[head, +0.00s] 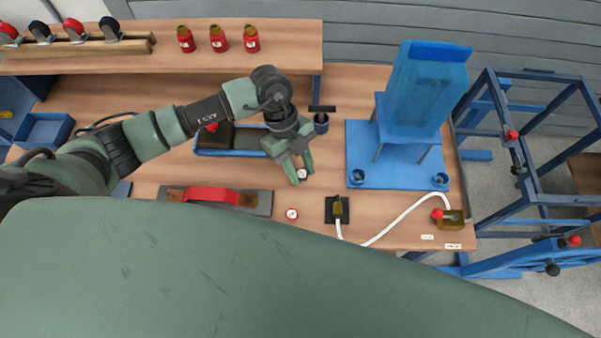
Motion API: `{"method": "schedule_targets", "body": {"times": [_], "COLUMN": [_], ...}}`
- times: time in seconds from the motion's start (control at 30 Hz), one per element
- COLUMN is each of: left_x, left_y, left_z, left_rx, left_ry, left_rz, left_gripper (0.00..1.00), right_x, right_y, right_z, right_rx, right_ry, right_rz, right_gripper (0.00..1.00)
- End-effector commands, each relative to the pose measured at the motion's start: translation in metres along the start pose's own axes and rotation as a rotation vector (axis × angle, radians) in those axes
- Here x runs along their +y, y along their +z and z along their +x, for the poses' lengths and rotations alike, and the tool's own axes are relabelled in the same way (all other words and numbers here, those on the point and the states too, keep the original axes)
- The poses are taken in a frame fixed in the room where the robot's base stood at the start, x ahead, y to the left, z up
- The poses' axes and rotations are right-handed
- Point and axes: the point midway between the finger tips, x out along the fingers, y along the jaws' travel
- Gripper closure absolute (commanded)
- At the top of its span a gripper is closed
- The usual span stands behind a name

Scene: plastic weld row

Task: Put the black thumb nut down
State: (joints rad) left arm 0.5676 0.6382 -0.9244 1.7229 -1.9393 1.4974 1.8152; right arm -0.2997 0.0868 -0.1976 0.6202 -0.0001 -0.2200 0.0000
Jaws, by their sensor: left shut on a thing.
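My left gripper (301,172) points down over the wooden bench (360,228), between the dark tray and the black block with the white hose. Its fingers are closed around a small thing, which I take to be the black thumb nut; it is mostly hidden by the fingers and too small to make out. A small pale spot shows between the fingertips; I cannot tell if it is on the nut or on the bench below. I cannot tell whether the nut touches the bench. My right gripper is not in view.
A red and white disc (291,214) lies just in front of the gripper. A black block (337,211) has a white hose (395,221).

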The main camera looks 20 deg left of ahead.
Motion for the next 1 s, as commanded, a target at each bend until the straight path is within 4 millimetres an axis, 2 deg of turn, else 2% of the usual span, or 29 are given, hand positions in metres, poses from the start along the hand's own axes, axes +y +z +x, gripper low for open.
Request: {"method": "schedule_targets", "body": {"times": [0.2,0.63,0.67,0.7,0.73,1.0], "left_x": [0.001,0.001,0.001,0.001,0.001,0.001], "left_y": [0.011,0.014,0.014,0.014,0.014,0.014], "left_z": [0.029,0.036,0.035,0.035,0.035,0.034], "left_rx": [0.001,0.000,0.000,0.000,0.000,0.001], "left_ry": [0.002,0.002,0.002,0.002,0.002,0.002], "left_rz": [-0.002,0.000,0.000,0.000,0.000,0.000], "left_gripper": [1.00,1.00,0.60,0.49,0.46,0.46], "right_x": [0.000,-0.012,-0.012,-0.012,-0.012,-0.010], "right_y": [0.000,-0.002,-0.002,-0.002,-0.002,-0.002], "right_z": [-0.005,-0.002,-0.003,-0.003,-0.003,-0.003], "right_rx": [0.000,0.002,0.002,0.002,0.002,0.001], "right_ry": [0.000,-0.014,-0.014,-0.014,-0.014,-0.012], "right_rz": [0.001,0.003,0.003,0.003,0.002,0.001], "right_gripper": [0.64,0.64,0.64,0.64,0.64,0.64]}}
